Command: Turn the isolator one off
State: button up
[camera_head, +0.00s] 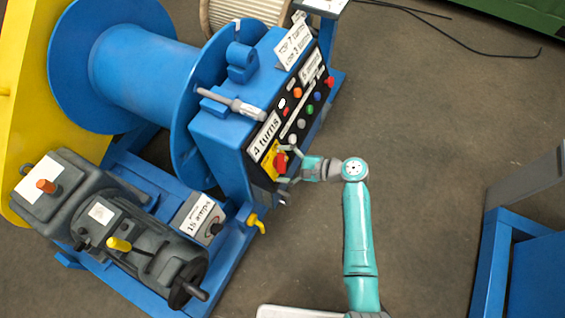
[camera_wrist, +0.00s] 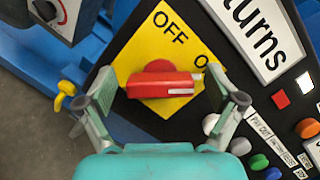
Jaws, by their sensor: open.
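The isolator's red handle (camera_wrist: 158,86) sits on a yellow plate (camera_wrist: 142,48) marked "OFF" and a partly covered word starting with "O". The handle lies roughly level in the wrist view, its white mark at the right end, toward the partly covered word. In the head view, the red handle (camera_head: 280,162) is on the black control panel's near end. My gripper (camera_wrist: 160,95) is open, one finger beside each end of the handle. I cannot tell whether either finger touches it. My gripper also shows at the panel in the head view (camera_head: 289,168).
Coloured buttons (camera_head: 308,109) and a "4 turns" label (camera_head: 266,134) lie along the panel. A grey box with a black knob (camera_head: 202,218), a yellow tap-like handle (camera_head: 256,222) and a grey motor (camera_head: 135,245) are at lower left.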

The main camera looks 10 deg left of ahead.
jog(key=c, duration=1.1)
jog(key=shift+c, duration=0.2)
jog(key=shift+n, duration=0.4)
jog(key=n+g, duration=0.1)
jog(key=n, duration=0.3)
jog(key=shift+h, duration=0.4)
jog(key=n, duration=0.4)
jog(key=shift+s+f+n+h, duration=0.2)
jog(key=shift+n+h, duration=0.1)
jog(key=shift+h, duration=0.1)
jog(key=n+h, duration=0.1)
jog(key=n, duration=0.3)
jog(key=shift+d+f+g, duration=0.1)
jog(key=shift+g, duration=0.2)
jog(key=shift+w+d+f+n+h, duration=0.1)
jog(key=shift+n+h, duration=0.15)
jog(key=shift+n, duration=0.85)
jog(key=shift+f+n+h, duration=0.1)
jog(key=shift+n+h, duration=0.15)
jog(key=shift+n, duration=0.85)
